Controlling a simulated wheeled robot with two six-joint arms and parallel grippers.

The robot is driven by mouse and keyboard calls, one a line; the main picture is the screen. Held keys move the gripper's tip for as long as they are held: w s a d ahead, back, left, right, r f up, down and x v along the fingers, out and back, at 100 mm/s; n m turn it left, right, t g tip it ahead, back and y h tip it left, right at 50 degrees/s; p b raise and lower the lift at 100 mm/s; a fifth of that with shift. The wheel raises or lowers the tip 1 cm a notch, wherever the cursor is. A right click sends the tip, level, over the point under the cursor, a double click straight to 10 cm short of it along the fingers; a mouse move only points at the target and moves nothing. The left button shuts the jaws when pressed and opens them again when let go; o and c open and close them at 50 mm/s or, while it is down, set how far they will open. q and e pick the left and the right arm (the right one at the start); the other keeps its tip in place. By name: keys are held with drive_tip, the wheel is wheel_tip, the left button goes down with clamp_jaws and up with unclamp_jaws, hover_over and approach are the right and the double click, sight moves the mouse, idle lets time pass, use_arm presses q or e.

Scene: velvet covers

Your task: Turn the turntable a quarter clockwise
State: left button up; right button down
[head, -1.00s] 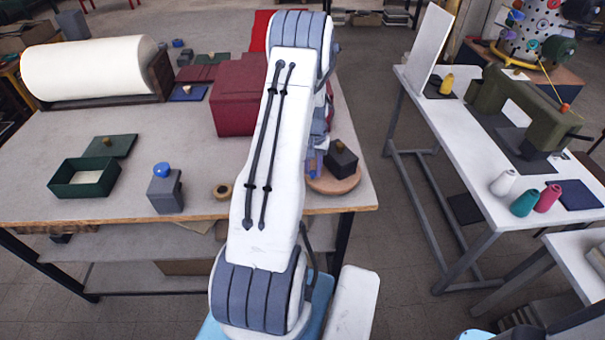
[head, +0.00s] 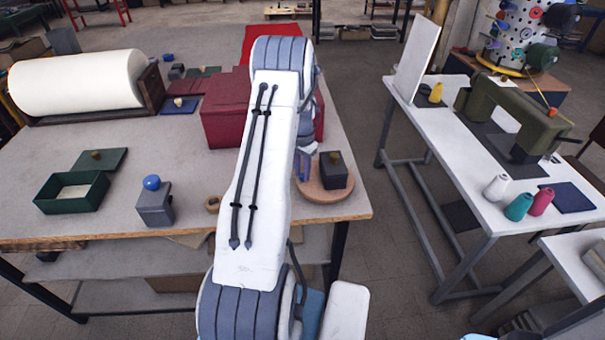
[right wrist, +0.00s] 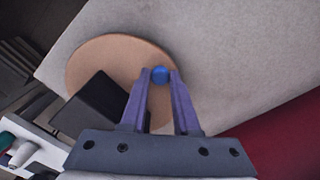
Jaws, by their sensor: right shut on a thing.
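The turntable (head: 325,195) is a round, flat wooden disc near the right front corner of the table. It also shows in the right wrist view (right wrist: 105,58). A dark box (head: 337,172) with a small brass knob stands on its right side; in the right wrist view the box (right wrist: 92,108) is left of my fingers. My right gripper (head: 304,172) is low over the disc's left part, partly hidden by my arm. In the right wrist view its fingers (right wrist: 160,80) are shut on a blue peg (right wrist: 160,74) on the disc. My left gripper is not in view.
A dark red box (head: 225,115) stands behind the turntable. The table's front edge (head: 345,213) is close to the disc.

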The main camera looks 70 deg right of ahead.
drive_tip(key=shift+d+r, duration=0.1)
drive_tip(key=shift+d, duration=0.05)
idle(0.3)
drive_tip(key=c, duration=0.7)
unclamp_jaws()
drive_tip(key=shift+r+b, duration=0.3)
drive_tip(key=shift+r, duration=0.15)
wheel_tip(320, 180, up, 10)
drive_tip(key=shift+f+b, duration=0.25)
drive_tip(key=shift+b, duration=0.9)
drive_tip(key=shift+w, duration=0.1)
